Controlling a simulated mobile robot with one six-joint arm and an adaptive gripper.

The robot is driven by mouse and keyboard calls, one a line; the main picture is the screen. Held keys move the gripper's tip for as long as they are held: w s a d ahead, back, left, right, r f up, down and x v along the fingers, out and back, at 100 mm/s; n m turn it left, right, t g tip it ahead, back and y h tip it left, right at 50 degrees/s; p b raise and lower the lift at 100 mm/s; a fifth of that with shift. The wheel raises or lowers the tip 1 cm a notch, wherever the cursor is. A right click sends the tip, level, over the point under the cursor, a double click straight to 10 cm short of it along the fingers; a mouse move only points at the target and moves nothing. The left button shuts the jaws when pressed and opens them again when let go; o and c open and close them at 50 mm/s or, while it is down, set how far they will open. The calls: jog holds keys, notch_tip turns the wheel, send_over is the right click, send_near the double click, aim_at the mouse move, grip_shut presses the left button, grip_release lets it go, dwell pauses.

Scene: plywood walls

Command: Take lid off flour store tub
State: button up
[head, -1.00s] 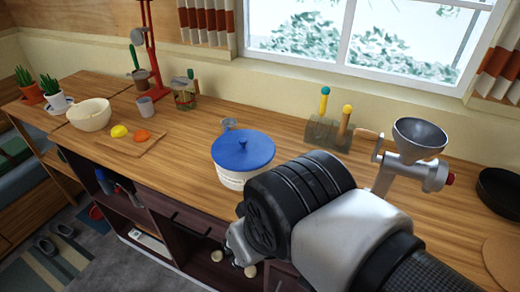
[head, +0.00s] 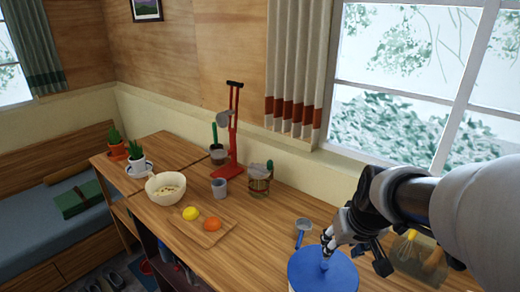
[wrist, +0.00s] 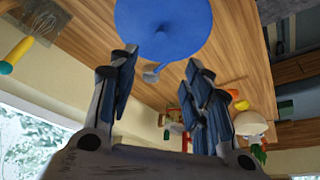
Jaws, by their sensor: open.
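The flour tub carries a round blue lid (head: 310,276) at the bottom of the head view. A blue knob (head: 325,262) stands on the lid. Only a sliver of the pale tub below shows there; the rest is out of frame. In the wrist view the blue lid (wrist: 162,25) lies beyond my open, empty fingers (wrist: 158,60), cut by the top edge.
A grey scoop (head: 303,228) lies just behind the tub. A board with yellow and orange fruit (head: 211,224), a bowl (head: 165,188), a cup (head: 219,187), a jar (head: 260,180) and a red stand (head: 232,135) are left. A utensil holder (head: 418,262) is right. Counter between is clear.

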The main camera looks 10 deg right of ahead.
jog(key=b, duration=0.3)
send_over(325, 266)
jog(key=s, duration=0.2)
notch_tip(325, 266, down, 10)
jog(key=shift+a+f, duration=0.15)
jog(key=b+x, duration=0.2)
jog(key=x, duration=0.3)
jog(key=shift+s+f, duration=0.15)
jog(key=shift+s, duration=0.05)
grip_shut()
